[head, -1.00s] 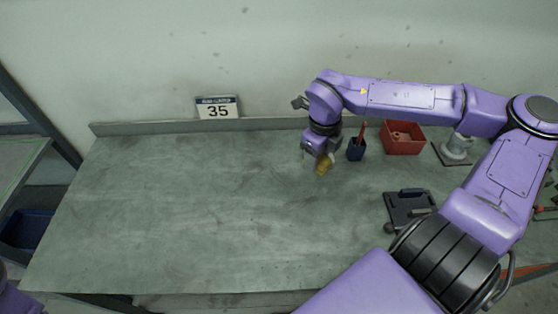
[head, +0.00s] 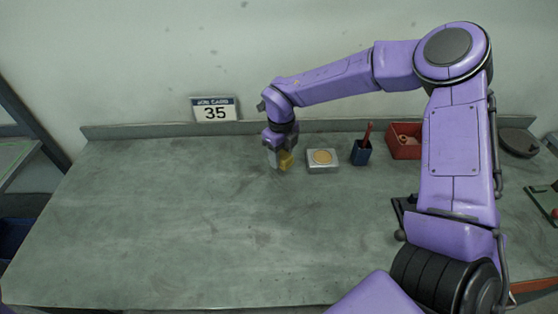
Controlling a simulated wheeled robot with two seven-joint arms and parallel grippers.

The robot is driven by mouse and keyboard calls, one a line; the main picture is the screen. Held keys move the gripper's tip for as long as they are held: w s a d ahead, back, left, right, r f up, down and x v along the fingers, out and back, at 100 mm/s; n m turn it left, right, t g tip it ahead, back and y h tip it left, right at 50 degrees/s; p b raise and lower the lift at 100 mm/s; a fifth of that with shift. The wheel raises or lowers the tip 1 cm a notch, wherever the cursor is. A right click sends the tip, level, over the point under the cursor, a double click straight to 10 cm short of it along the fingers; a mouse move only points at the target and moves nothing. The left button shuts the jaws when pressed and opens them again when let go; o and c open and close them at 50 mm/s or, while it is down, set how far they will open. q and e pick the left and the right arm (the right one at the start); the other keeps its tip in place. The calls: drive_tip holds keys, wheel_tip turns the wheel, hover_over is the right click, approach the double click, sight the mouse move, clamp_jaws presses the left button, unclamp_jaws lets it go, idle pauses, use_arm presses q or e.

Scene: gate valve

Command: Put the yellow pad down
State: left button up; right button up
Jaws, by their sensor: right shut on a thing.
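The yellow pad (head: 286,161) is between the fingers of my right gripper (head: 279,161), which is shut on it. The gripper points down over the back middle of the grey workbench (head: 180,210), left of a small square grey block. The pad is close to the bench top; I cannot tell whether it touches. Part of the pad is hidden by the fingers. My left gripper is not in view.
The square block with a round tan top (head: 323,158) stands just right of the gripper. Further right are a blue cup (head: 361,152) with a red-handled item and a red bin (head: 404,141). A "35" sign (head: 215,110) is at the back. The left bench is clear.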

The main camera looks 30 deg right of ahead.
sight(280, 170)
drive_tip(key=f, duration=0.1)
drive_tip(key=f+p, duration=0.1)
drive_tip(key=f, duration=0.1)
drive_tip(key=shift+w+a+f+p, duration=0.1)
drive_tip(key=shift+w+f+p, duration=0.15)
drive_tip(key=shift+p, duration=0.1)
drive_tip(key=shift+f, duration=0.2)
drive_tip(key=shift+s+f+b, duration=0.1)
drive_tip(key=shift+f+b, duration=0.25)
drive_tip(key=shift+b, duration=0.05)
